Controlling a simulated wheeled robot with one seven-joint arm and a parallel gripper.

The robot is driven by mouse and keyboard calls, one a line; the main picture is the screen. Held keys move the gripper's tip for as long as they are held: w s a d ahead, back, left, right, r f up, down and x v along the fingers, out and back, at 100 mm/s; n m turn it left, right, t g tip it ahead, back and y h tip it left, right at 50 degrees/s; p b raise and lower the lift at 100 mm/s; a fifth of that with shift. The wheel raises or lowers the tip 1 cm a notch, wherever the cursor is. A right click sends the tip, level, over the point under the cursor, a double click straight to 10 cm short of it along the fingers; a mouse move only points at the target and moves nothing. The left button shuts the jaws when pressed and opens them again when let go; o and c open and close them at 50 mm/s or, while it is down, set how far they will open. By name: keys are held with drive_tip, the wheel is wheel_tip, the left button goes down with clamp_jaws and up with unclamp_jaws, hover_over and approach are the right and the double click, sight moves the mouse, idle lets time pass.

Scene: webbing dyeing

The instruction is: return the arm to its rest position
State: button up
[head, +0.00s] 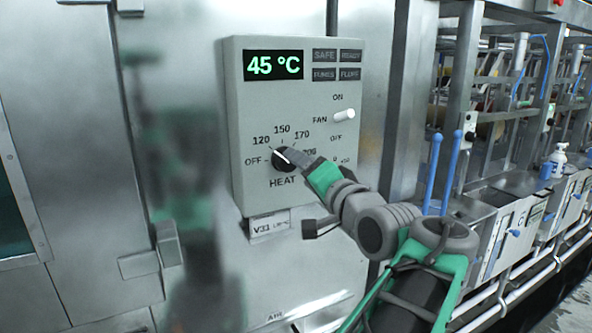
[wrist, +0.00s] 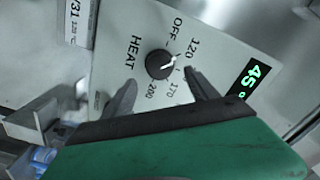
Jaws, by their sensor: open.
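My gripper (head: 297,157) is at the heat knob (head: 284,158) on the grey control box (head: 255,198). In the wrist view my gripper (wrist: 160,92) has its two dark fingers spread, with nothing held between them. The black knob (wrist: 160,65) shows beyond and between the fingertips; I cannot tell whether they touch it. Its white pointer is turned toward 120. My arm (head: 375,225) reaches up to the box from the lower right.
The display (head: 273,65) reads 45 °C, beside dark indicator labels (head: 337,65). Steel machinery with blue levers (head: 432,170) and a white bottle (head: 559,160) stand at right. Steel panels (head: 75,130) are at left.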

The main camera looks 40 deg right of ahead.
drive_tip(key=v, duration=0.3)
idle(0.4)
drive_tip(key=w+a+f+n+g+y, duration=0.2)
drive_tip(key=w+a+f, duration=0.15)
drive_tip(key=f, duration=0.25)
drive_tip(key=w+a+f+n+g+y+b, duration=0.1)
drive_tip(key=w+a+f+n+g, duration=0.15)
drive_tip(key=a+f, duration=0.35)
drive_tip(key=w+a+f+n+g+y, duration=0.1)
drive_tip(key=w+a+f+n+y, duration=0.1)
drive_tip(key=w+a+f, duration=0.35)
drive_tip(key=s+a+f+n+g+y, duration=0.1)
drive_tip(key=s+a+f+n+g, duration=0.1)
drive_tip(key=a+f, duration=0.3)
drive_tip(key=s+a+f+n+g, duration=0.2)
drive_tip(key=a+f, duration=0.1)
drive_tip(key=f, duration=0.4)
drive_tip(key=s+a+f+n+g+h, duration=0.1)
drive_tip(key=s+a+f+n+g, duration=0.3)
drive_tip(key=s, duration=0.5)
drive_tip(key=shift+s+a+f+p, duration=0.25)
drive_tip(key=shift+a+f+p, duration=0.1)
drive_tip(key=shift+a+f, duration=0.55)
